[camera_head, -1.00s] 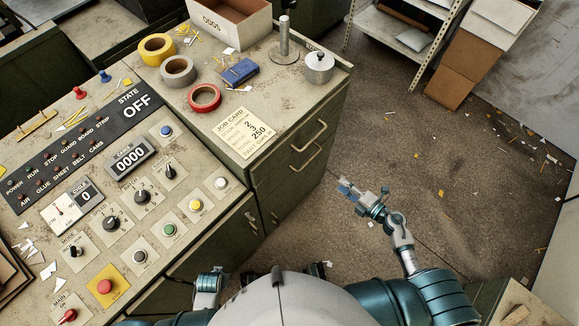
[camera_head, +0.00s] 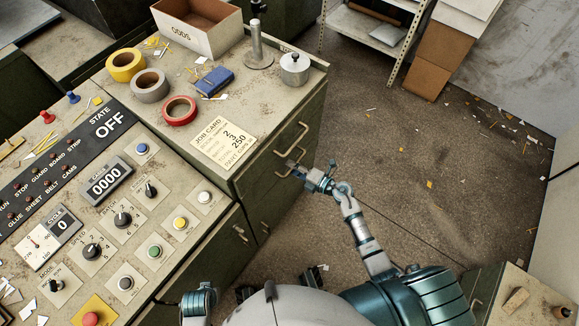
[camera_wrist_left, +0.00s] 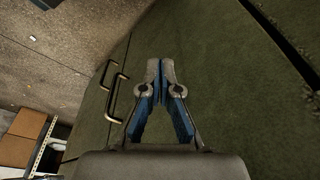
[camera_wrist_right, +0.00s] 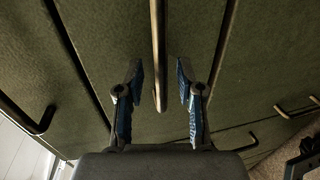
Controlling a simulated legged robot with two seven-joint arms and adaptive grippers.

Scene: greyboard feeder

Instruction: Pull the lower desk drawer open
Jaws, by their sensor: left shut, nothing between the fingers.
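The desk's green front has an upper drawer handle (camera_head: 291,139) and a lower drawer handle (camera_head: 290,164), both metal bars. The lower drawer looks shut. My right gripper (camera_head: 302,173) is at the lower handle, its fingers pointing at the drawer front. In the right wrist view the right gripper (camera_wrist_right: 158,82) is open, with a handle bar (camera_wrist_right: 157,50) between its fingers, apart from both. In the left wrist view my left gripper (camera_wrist_left: 161,75) is shut and empty, facing a green panel (camera_wrist_left: 220,70). Drawer handles (camera_wrist_left: 114,98) show left of it.
The desk top (camera_head: 245,95) holds tape rolls, a job card and a metal pot (camera_head: 295,68). A control panel (camera_head: 105,185) adjoins it at left. The floor (camera_head: 400,150) to the right is mostly clear, with scraps. A shelf (camera_head: 360,22) and cardboard box (camera_head: 440,60) stand behind.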

